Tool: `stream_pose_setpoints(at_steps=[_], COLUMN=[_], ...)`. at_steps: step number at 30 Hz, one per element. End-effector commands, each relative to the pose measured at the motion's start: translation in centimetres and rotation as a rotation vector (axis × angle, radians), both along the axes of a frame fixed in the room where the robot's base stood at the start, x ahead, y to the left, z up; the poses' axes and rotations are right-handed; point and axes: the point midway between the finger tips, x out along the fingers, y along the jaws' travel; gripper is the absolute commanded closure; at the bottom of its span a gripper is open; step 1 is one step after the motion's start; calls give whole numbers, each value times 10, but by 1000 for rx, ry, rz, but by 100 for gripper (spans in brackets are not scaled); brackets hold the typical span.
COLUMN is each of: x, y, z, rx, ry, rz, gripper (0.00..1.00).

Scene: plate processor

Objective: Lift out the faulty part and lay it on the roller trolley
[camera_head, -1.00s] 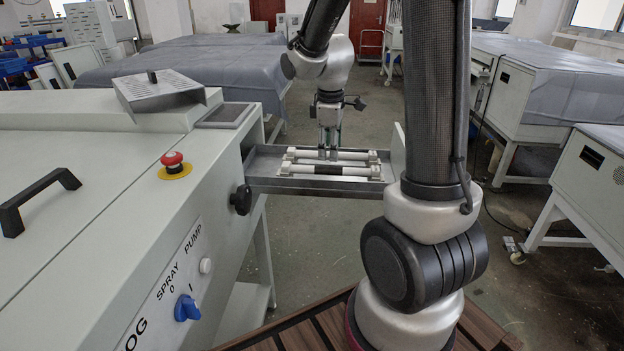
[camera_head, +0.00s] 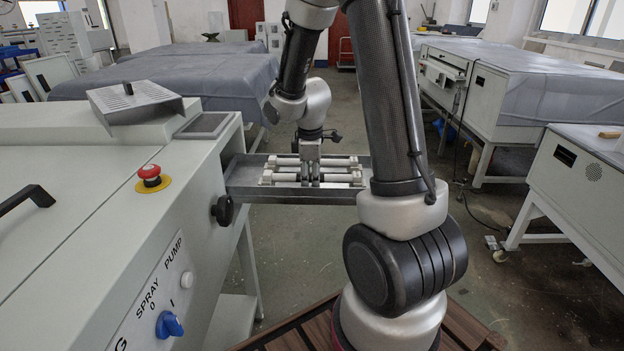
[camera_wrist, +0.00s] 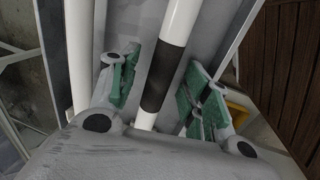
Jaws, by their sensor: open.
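The shallow metal tray (camera_head: 240,193) juts out from the side of the grey machine and holds white rods lying across it. The front rod (camera_head: 345,178) has a black middle band, clear in the wrist view (camera_wrist: 166,75) and mostly hidden by my fingers in the head view. A plain white rod (camera_head: 286,161) lies behind it; one also shows at left in the wrist view (camera_wrist: 80,55). My gripper (camera_head: 310,182) is down at the tray, open, with its green-padded fingers (camera_wrist: 162,77) on either side of the banded rod, apart from it. I cannot make out the trolley.
The machine (camera_head: 120,220) fills the left, with a red stop button (camera_head: 150,177), a black knob (camera_head: 224,209) and a blue switch (camera_head: 169,324). Covered tables (camera_head: 180,80) stand behind. A white cabinet (camera_head: 580,190) stands at right. The floor right of the tray is open.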

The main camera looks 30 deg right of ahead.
Motion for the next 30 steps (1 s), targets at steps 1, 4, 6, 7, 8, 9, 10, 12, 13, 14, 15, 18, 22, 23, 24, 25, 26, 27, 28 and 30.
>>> stream_pose_setpoints(at_steps=[1,4,6,7,8,9,10,12,13,14,15,18,22,23,24,25,26,27,28,30], x=[0,0,0,0,0,0,0,0,0,0,0,1,2,2,2,2,2,1,1,1], y=[0,0,0,0,0,0,0,0,0,0,0,0,0,0,0,0,0,0,0,0], z=[0,0,0,0,0,0,0,1,1,1,1,5,25,31,40,47,53,62,68,80], rx=[0,0,0,0,0,0,0,0,0,0,0,-1,-1,0,0,0,-1,-1,0,0], ry=[0,0,0,0,0,0,0,-1,-1,-1,-1,-3,-7,-8,-7,-8,-8,-7,-6,-5], rz=[0,0,-1,-1,-1,-1,-1,-1,-1,-1,-1,-1,-1,-1,-2,-1,0,-1,-1,0], gripper=[56,74,87,92,98,100,100,100,100,100,100,100,100,100,100,100,100,100,100,100])
